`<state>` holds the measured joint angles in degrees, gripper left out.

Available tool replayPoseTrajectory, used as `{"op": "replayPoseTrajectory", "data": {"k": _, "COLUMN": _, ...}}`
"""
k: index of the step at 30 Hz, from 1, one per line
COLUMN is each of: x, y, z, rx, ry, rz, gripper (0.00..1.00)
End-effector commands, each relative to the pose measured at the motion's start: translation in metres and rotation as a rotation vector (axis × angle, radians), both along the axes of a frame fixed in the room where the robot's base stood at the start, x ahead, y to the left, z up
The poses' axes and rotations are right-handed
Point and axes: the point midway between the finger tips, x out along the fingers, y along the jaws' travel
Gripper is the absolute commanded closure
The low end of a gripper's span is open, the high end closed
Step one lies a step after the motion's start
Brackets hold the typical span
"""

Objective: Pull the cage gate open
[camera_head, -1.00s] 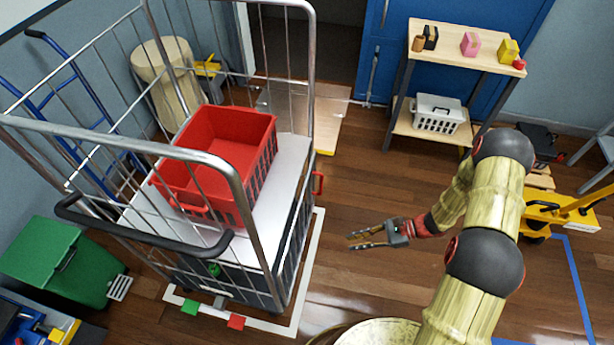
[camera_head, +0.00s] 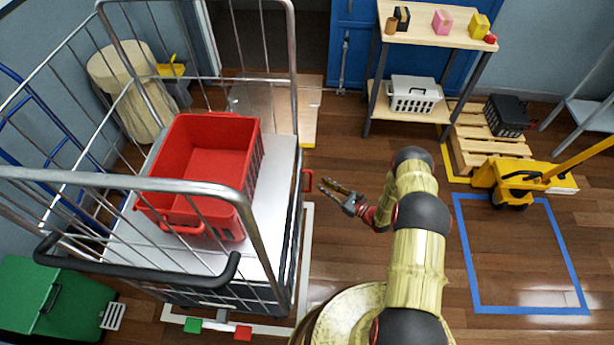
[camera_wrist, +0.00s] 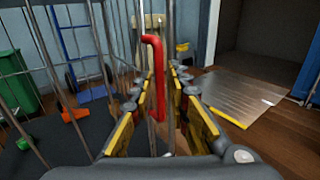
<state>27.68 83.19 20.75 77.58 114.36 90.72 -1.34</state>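The wire roll cage (camera_head: 293,80) stands at the left in the head view. A red handle (camera_head: 308,181) sticks out from its right side, at about the level of the white deck; I take this side to be the gate. My gripper (camera_head: 327,186) is open just to the right of the handle, fingers pointing at it. In the wrist view the red handle (camera_wrist: 157,80) is an upright bar with a bent top, seen between the two open fingers (camera_wrist: 161,72). I cannot tell whether the fingertips reach around it. No contact shows.
A red crate (camera_head: 205,165) sits on the cage deck. A green bin (camera_head: 50,300) stands at lower left. A wooden shelf (camera_head: 435,28) and a yellow pallet jack (camera_head: 510,178) stand at the right. The floor inside the blue tape square is clear.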

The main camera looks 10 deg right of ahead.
Motion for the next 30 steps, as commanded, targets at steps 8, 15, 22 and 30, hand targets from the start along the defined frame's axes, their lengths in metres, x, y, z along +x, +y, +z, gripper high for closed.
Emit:
{"op": "replayPoseTrajectory", "data": {"k": 8, "x": 0.03, "y": 0.027, "z": -0.002, "rx": -0.002, "ry": 0.0, "rz": 0.007, "gripper": 0.82}}
{"op": "replayPoseTrajectory", "data": {"k": 15, "x": 0.052, "y": 0.044, "z": -0.001, "rx": -0.002, "ry": 0.0, "rz": 0.006, "gripper": 0.82}}
{"op": "replayPoseTrajectory", "data": {"k": 22, "x": 0.057, "y": 0.048, "z": 0.0, "rx": -0.001, "ry": 0.001, "rz": 0.005, "gripper": 0.82}}
{"op": "replayPoseTrajectory", "data": {"k": 30, "x": 0.057, "y": 0.047, "z": 0.0, "rx": -0.002, "ry": 0.001, "rz": 0.005, "gripper": 0.89}}
